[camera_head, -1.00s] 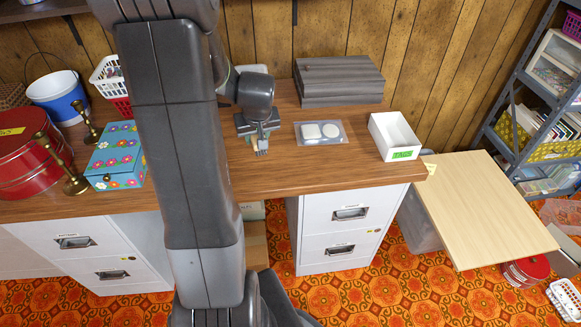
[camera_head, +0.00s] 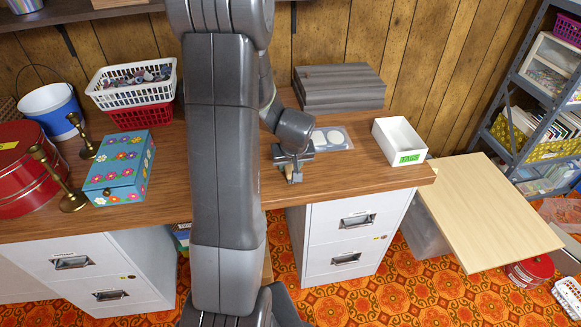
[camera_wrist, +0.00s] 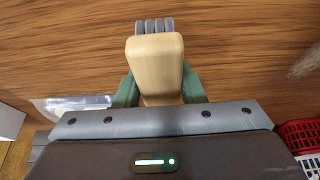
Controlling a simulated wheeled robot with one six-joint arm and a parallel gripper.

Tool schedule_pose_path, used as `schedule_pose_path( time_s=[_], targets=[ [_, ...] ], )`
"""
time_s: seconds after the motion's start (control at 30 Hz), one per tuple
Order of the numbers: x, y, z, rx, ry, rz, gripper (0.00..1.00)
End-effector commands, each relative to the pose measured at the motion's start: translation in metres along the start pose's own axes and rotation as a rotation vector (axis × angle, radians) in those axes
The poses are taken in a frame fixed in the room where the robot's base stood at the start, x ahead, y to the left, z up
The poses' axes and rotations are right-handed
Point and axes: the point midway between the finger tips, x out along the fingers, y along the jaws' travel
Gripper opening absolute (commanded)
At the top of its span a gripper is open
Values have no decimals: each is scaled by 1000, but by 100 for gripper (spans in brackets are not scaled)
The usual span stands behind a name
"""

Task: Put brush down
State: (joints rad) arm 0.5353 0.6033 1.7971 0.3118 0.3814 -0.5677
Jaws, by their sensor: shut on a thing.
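In the head view only a small part of the brush shows below the fingers.
An open white box (camera_head: 399,142) with a green label stands at the desk's right end. A clear tray (camera_head: 333,138) with white discs lies behind my gripper. A grey case (camera_head: 339,88) is at the back. A flowered blue box (camera_head: 118,168) and baskets (camera_head: 135,90) stand left. Bare wood lies between.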

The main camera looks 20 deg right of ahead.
Motion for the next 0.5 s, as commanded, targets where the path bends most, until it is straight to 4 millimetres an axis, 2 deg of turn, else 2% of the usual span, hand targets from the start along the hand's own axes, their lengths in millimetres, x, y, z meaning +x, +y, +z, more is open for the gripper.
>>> schedule_pose_path(
  time_s=[0.1, 0.43, 0.47, 0.5],
  targets=[
    [10, 0, 4, 1, -1, 0, 15],
    [13, 0, 6, 0, 1, 1, 15],
    [13, 0, 5, 0, 1, 1, 38],
    [12, 0, 5, 0, 1, 1, 46]
  ],
)
